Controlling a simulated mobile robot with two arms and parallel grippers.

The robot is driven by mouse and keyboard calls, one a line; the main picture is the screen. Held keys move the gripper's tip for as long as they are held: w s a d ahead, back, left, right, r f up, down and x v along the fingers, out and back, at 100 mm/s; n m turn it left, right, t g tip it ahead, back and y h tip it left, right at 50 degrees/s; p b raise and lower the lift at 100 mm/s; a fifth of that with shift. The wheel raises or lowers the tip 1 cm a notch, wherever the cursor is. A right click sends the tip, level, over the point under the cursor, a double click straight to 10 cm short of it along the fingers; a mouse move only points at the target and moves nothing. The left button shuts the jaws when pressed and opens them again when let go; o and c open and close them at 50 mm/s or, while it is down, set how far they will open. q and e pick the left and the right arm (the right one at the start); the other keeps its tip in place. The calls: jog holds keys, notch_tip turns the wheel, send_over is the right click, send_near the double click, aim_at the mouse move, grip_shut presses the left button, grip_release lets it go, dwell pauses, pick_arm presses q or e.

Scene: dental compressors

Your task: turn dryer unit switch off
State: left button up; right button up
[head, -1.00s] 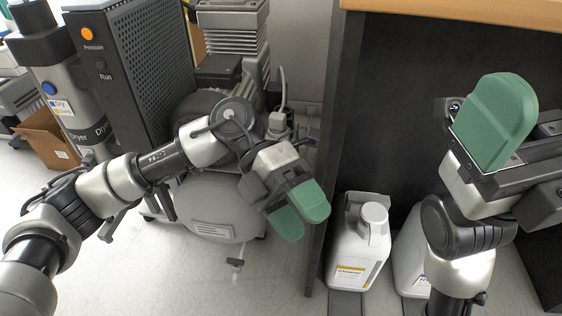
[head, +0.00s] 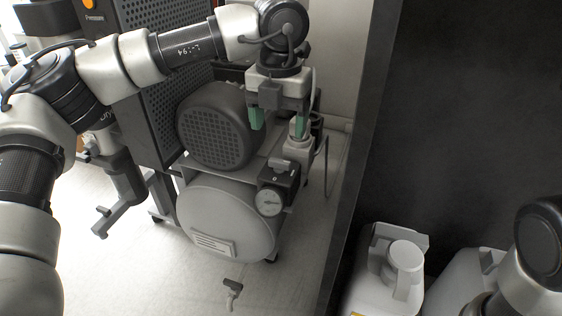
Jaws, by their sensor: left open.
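A light grey fitting (head: 301,148) stands just below the right fingertip. A small dark box (head: 280,174) and a round pressure gauge (head: 269,202) sit below the gripper. I cannot tell whether the fingertips touch anything. My right gripper is out of view.
The compressor has a dark ribbed motor (head: 215,127) over a grey tank (head: 222,222). The black perforated cabinet (head: 140,40) stands behind. A dark bench panel (head: 365,150) and white jugs (head: 385,275) bound the right.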

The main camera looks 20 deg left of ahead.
aim_at(279, 160)
pick_arm(q)
notch_tip(279, 160, down, 8)
jog(key=b, duration=0.4)
jog(key=shift+b, duration=0.4)
jog(key=shift+c, duration=0.3)
